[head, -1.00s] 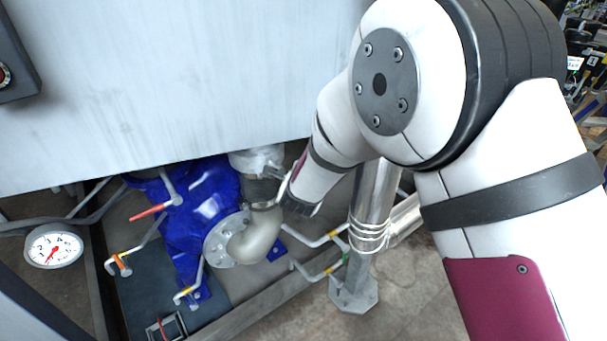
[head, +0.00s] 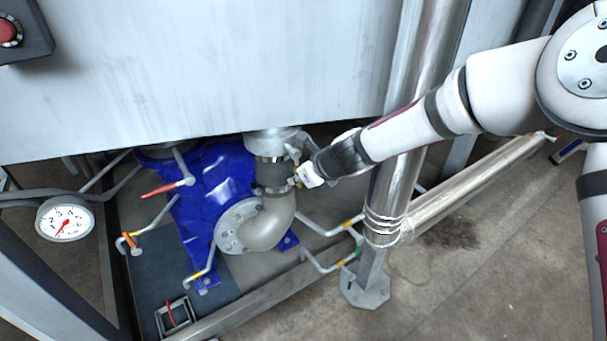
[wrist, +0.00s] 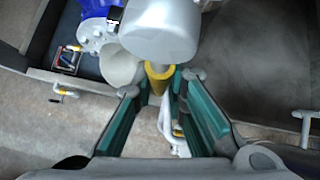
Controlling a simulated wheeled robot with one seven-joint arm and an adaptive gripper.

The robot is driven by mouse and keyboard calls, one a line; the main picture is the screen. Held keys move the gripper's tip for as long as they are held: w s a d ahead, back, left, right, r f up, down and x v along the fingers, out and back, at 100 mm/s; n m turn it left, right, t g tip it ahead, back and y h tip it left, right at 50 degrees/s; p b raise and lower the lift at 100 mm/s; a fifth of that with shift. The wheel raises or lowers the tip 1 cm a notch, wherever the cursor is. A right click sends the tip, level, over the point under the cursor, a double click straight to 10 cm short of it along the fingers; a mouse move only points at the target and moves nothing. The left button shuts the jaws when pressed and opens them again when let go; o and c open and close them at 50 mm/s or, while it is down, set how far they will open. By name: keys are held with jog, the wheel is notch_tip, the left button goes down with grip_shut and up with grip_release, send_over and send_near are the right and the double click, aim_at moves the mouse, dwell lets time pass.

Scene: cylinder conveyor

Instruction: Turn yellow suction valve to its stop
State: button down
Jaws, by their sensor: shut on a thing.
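The yellow valve handle (wrist: 158,76) shows in the wrist view as a yellow sleeve below a round grey metal body (wrist: 160,30). In the head view only a small yellow part (head: 297,180) shows beside the dark collar of the grey pipe elbow. My gripper (wrist: 161,88) has its teal-padded fingers on either side of the yellow sleeve and is shut on it. In the head view my gripper (head: 306,175) reaches in from the right and hides most of the handle. How far the valve is turned cannot be told.
A blue pump body (head: 205,190) stands left of the pipe elbow (head: 268,225). A steel post (head: 385,200) stands close by my forearm. A large grey panel (head: 220,70) hangs above. Thin valve levers (head: 325,230) and a gauge (head: 64,219) surround the spot.

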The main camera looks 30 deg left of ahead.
jog(key=shift+s+a+m+g, duration=0.1)
jog(key=shift+s+m+g, duration=0.2)
jog(key=shift+s+g, duration=0.1)
jog(key=shift+f, duration=0.1)
jog(key=c, duration=1.6)
grip_release()
jog(key=shift+d+r, duration=0.25)
jog(key=shift+r, duration=0.1)
jog(key=v, duration=1.1)
jog(key=shift+d+f, duration=0.15)
jog(key=shift+d, duration=0.1)
